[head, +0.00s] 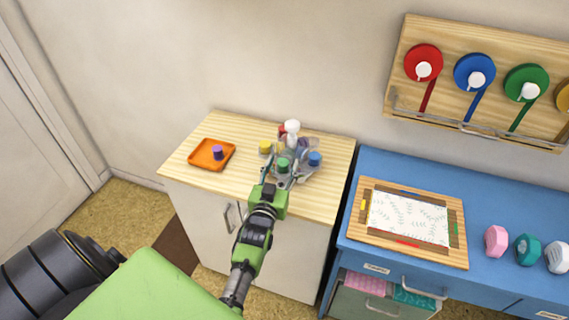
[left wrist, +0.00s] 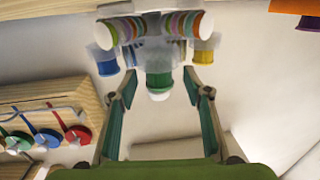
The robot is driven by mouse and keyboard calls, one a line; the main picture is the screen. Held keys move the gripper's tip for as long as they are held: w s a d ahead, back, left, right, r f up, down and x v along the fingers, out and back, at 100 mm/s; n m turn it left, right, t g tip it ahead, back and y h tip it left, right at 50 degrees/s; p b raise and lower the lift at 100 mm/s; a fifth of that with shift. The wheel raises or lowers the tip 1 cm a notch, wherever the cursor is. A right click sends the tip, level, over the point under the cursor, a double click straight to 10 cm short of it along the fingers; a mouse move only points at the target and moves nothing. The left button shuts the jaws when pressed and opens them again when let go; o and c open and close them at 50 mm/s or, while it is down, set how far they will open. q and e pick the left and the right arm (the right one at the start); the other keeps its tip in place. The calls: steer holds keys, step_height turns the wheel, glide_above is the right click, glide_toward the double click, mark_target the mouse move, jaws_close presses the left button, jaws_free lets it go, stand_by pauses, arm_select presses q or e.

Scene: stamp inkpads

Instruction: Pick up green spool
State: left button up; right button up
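A small green spool (head: 283,164) sits on the near side of a grey carousel holder (head: 302,176) on the wooden cabinet top. In the left wrist view the green spool (left wrist: 159,82) shows upside down, between and just beyond the fingertips. My left gripper (head: 279,174) is at the near side of the holder. In the left wrist view the left gripper (left wrist: 161,80) is open, with one finger to each side of the spool and gaps between. Part of the holder is hidden behind the gripper in the head view. My right gripper is not in view.
Yellow (head: 265,147) and blue (head: 314,159) spools flank the green one, and a white-topped bottle (head: 292,127) stands in the holder. An orange tray (head: 231,146) with a purple spool (head: 217,153) lies left. A blue desk (head: 358,166) stands right.

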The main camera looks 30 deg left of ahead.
arm_select(q)
steer(key=shift+s+d+r, duration=0.25)
steer(key=shift+s+r, duration=0.15)
steer(key=shift+s, duration=0.05)
steer(key=c, duration=1)
steer(key=shift+w+a+f, duration=0.15)
steer(key=shift+w+f, duration=0.05)
steer(key=shift+f, duration=0.05)
steer(key=shift+c, duration=0.3)
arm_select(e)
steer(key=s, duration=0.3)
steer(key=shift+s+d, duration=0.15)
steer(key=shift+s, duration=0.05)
arm_select(q)
steer(key=shift+r, duration=0.15)
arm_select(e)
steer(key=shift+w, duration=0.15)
